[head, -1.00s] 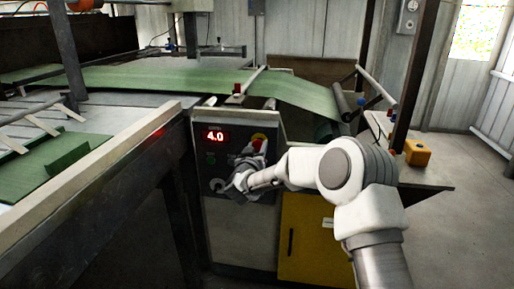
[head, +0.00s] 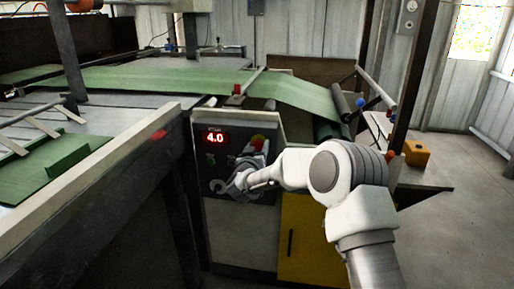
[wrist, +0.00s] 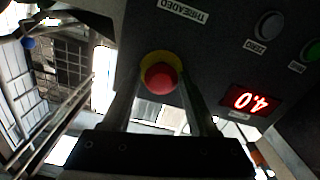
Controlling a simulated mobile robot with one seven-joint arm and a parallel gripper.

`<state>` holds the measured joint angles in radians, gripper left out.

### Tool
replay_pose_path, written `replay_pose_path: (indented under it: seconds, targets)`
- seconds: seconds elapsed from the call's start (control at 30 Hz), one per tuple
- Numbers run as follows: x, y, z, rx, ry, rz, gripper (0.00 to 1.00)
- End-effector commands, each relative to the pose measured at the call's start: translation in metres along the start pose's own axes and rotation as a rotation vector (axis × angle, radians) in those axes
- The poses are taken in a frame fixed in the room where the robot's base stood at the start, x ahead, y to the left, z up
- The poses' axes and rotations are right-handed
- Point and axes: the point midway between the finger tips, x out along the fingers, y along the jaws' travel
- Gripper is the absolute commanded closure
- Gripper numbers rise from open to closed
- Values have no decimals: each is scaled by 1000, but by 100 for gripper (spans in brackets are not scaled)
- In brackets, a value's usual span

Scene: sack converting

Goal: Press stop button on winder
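The winder's control panel (head: 219,157) has a red display (head: 215,138) reading 4.0. In the wrist view the same red button (wrist: 160,77) lies in the upper middle, in line with the gap between my fingers. My gripper (wrist: 158,92) is open and empty, with one finger on each side of the button in the picture. Whether anything touches the button cannot be told. In the head view my gripper (head: 240,181) is close to the panel's front.
In the wrist view a grey button marked ZERO (wrist: 269,26) and a green button (wrist: 313,50) sit on the panel. A yellow cabinet door (head: 303,240) is below right. A green web (head: 190,79) runs above the panel. A dark frame beam (head: 90,205) stands at left.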

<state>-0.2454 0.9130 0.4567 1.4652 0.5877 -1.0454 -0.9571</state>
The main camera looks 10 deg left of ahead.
Motion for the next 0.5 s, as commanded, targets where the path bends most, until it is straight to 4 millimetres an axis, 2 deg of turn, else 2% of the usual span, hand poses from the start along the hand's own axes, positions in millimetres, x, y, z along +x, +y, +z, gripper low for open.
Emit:
replay_pose_path:
  seconds: [0.03,0.1,0.5]
  targets:
    - [0,0,0,0,-1,0,29]
    - [0,0,0,0,-1,0,21]
    - [-7,-2,0,-1,-2,-3,21]
